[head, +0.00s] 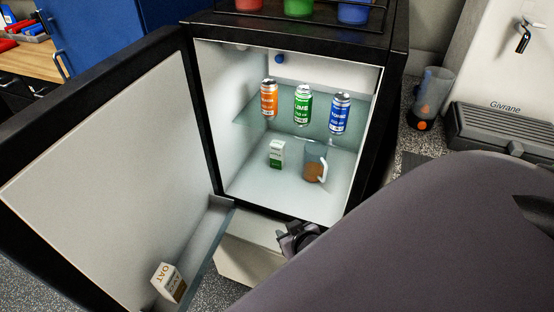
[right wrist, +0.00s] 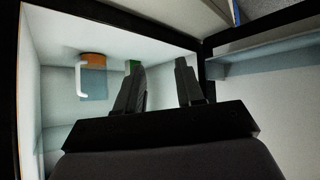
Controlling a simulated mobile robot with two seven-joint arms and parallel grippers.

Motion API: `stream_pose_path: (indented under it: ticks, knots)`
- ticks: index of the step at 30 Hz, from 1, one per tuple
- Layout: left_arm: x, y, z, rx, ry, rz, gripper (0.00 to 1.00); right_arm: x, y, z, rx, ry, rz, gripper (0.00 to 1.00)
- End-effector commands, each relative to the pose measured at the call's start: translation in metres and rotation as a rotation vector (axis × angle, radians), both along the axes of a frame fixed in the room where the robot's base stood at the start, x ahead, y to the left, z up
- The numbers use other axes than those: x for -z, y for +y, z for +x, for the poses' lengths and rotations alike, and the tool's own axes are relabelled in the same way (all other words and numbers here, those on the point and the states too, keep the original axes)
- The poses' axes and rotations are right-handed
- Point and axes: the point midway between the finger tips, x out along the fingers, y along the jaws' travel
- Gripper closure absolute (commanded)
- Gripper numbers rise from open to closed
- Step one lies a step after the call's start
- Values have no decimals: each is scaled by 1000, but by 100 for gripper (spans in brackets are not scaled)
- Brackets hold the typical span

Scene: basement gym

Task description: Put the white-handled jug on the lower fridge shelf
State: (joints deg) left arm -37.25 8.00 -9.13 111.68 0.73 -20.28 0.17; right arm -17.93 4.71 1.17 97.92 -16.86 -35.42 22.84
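The clear jug (head: 313,163) with a white handle and brown contents stands upright on the lower level of the open fridge, toward the right. It also shows in the right wrist view (right wrist: 94,84), left of my fingers, with its white handle on the left. The lower fridge shelf (head: 262,190) is pale and has bare room in front of the jug. My right gripper (head: 298,237) is at the front lower edge of the fridge, apart from the jug. The right wrist view shows its fingers (right wrist: 160,75) spread with nothing held between them. My left gripper is not in view.
A small green-and-white carton (head: 277,153) stands left of the jug. Orange, green and blue cans (head: 303,105) stand on the glass shelf above. The open fridge door (head: 100,185) fills the left, with an oat carton (head: 168,283) in its bin. A blender-like cup (head: 432,95) stands outside, right.

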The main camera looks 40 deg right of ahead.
Motion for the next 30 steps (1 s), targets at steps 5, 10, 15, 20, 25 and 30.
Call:
stream_pose_path:
  ticks: [5, 10, 15, 20, 25, 30]
  knots:
    - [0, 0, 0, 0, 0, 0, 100, -8, 75, -56, -288, -46, 44, 63]
    - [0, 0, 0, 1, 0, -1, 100, -22, 112, -85, -410, -91, 80, 63]
    - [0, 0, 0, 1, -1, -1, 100, -26, 121, -91, -437, -105, 89, 63]
    - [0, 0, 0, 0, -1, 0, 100, -26, 120, -91, -436, -105, 88, 63]
    - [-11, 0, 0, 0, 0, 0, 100, -36, 120, -91, -435, -104, 87, 63]
    - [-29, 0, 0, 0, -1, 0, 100, -54, 120, -91, -435, -103, 87, 63]
